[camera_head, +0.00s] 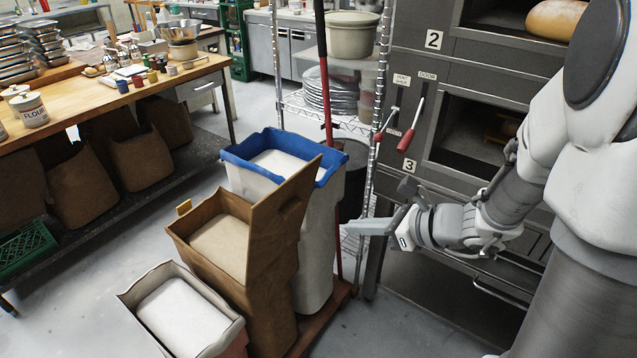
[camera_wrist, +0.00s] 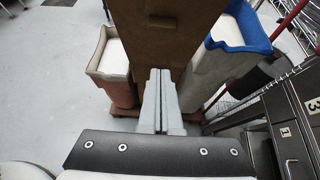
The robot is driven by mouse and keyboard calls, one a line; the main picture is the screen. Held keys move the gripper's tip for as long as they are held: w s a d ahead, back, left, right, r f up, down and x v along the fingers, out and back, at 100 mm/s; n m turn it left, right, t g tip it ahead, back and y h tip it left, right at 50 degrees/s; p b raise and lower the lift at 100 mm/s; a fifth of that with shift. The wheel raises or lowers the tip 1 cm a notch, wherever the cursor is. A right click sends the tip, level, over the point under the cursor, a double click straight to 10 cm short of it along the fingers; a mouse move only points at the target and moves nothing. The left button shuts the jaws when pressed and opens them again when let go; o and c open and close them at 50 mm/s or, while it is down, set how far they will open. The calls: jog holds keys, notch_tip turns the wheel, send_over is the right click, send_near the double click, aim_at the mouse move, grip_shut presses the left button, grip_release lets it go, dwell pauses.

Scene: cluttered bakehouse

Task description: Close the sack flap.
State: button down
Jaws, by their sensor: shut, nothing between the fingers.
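The brown sack (camera_head: 262,290) stands between two other containers, with pale contents showing in its open mouth.
A blue-rimmed white bin (camera_head: 310,262) stands behind the sack and a smaller pale-lined bin (camera_head: 232,328) in front. A red pole (camera_head: 325,85) and wire rack (camera_head: 372,130) rise behind. The dark oven (camera_head: 440,100) is close beside my arm. Floor at left is clear.

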jog(key=a+r+x, duration=0.1)
jog(key=r+x, duration=0.1)
jog(key=x, duration=1)
jog(key=shift+w+a+b, duration=0.3)
jog(key=shift+w, duration=0.35)
